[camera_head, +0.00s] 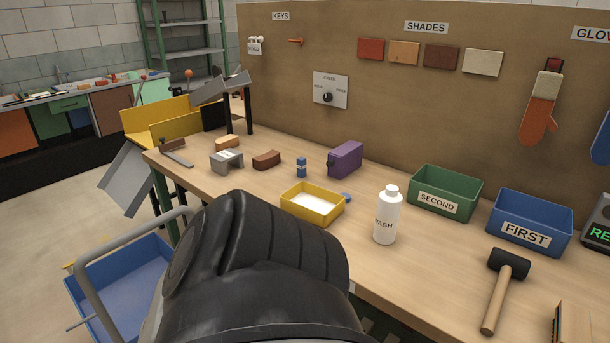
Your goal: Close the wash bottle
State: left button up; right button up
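The white wash bottle (386,222) stands upright on the wooden bench, right of the yellow tray. Its label is partly readable as "WASH". Its neck (391,191) is white, and I see no coloured cap on it. A black part of my own arm fills the lower middle of the view. Neither of my grippers shows.
A yellow tray (291,204) with white contents stands left of the bottle. Behind are a purple box (345,159) and a small blue bottle (301,168). Green (465,191) and blue (550,219) bins and a mallet (507,267) are to the right. Bench around the bottle is clear.

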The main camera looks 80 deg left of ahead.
aim_at(388, 210)
jog(key=u, duration=2.65)
